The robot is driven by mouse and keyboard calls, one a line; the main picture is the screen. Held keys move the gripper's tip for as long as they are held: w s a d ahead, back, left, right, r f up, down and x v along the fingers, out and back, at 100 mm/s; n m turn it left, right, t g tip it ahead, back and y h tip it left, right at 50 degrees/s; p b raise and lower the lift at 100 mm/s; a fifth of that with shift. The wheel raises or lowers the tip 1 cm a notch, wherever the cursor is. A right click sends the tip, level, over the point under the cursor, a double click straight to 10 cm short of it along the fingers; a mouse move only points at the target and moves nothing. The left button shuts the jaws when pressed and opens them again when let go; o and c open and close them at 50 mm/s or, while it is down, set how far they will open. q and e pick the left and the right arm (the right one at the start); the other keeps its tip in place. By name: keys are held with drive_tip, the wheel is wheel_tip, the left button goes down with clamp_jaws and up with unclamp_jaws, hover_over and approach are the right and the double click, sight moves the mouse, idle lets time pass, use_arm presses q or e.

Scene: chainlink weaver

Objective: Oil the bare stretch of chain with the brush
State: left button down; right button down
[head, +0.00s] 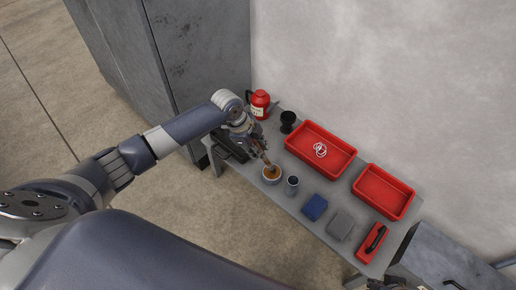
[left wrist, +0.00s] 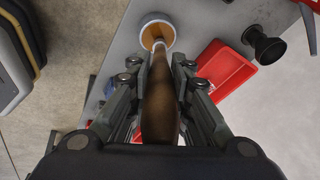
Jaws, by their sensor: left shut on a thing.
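My left gripper (head: 257,148) is shut on a brush (left wrist: 159,100) with a brown wooden handle, which lies between its fingers in the left wrist view. The brush points down into a small white-rimmed bowl (head: 271,182) of amber liquid near the table's left end. The bowl also shows at the top of the left wrist view (left wrist: 172,27). The brush's tip is inside the bowl's rim; its bristles are hard to make out. Pale chain-like links (head: 320,150) lie in a large red tray (head: 338,166). A bare stretch of chain cannot be made out. My right gripper is not in view.
On the grey table (head: 300,216) stand a dark cup (head: 292,185), a blue block (head: 315,207), a grey block (head: 340,224), a second red tray (head: 383,192), a black-handled red item (head: 372,241), a black stand (head: 288,121) and a red can (head: 260,104). A metal cabinet (head: 195,60) stands behind.

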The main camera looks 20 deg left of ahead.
use_arm(q)
drive_tip(key=shift+f, duration=0.1)
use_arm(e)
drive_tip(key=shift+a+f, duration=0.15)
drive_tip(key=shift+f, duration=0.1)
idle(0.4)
use_arm(q)
drive_tip(key=shift+s, duration=0.1)
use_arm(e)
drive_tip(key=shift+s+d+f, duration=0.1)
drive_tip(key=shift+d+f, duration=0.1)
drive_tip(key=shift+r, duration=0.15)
